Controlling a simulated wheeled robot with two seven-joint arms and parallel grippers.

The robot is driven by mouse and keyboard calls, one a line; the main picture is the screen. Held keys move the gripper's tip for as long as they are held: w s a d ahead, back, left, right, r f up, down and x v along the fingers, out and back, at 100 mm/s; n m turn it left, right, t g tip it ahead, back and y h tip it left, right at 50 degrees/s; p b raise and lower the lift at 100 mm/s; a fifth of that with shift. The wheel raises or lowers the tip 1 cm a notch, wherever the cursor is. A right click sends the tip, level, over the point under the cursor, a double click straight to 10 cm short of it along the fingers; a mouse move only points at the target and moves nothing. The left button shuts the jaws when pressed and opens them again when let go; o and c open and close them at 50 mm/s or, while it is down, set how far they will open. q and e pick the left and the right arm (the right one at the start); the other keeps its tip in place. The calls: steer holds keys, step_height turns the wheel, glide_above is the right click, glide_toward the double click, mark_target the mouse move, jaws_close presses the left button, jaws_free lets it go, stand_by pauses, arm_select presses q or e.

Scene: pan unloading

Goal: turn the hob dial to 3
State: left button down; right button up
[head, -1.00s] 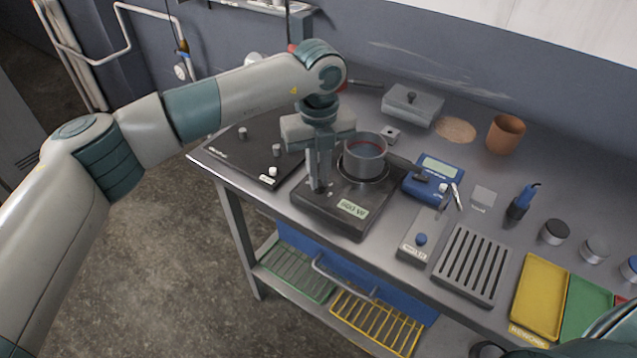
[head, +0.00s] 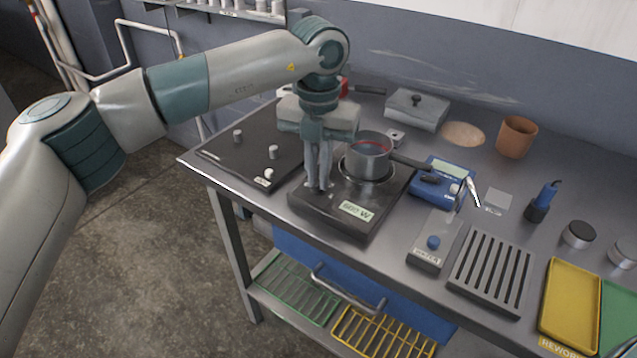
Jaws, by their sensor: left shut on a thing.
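The hob (head: 332,221) is a dark square unit on the bench with a label reading "500 W" on its front. A grey saucepan (head: 369,163) with reddish contents stands on its ring, its dark handle pointing right. My left gripper (head: 320,187) points straight down over the hob's front left part, left of the pan. Its fingers are close together and shut on the hob dial, which they hide. The dial's marks and setting cannot be read. My right gripper is not in view.
A black panel (head: 222,154) with several small knobs lies left of the hob. A blue meter (head: 428,189), a box with a blue button (head: 424,254), a slotted grey rack (head: 462,285) and a yellow tray (head: 570,305) lie to the right. A lidded grey box (head: 416,112) stands behind.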

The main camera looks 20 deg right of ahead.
arm_select(q)
steer(key=shift+f+m+b, duration=0.1)
steer(key=shift+m+b, duration=0.2)
steer(key=shift+m, duration=0.2)
steer(key=m+b, duration=0.3)
steer(key=m, duration=0.4)
steer(key=shift+m+b, duration=0.35)
steer(key=shift+m, duration=0.55)
steer(key=m, duration=0.2)
steer(key=shift+m, duration=0.4)
steer(key=m, duration=0.2)
steer(key=shift+r+m, duration=0.2)
steer(key=shift+m, duration=0.1)
steer(key=m, duration=0.4)
steer(key=shift+m, duration=1)
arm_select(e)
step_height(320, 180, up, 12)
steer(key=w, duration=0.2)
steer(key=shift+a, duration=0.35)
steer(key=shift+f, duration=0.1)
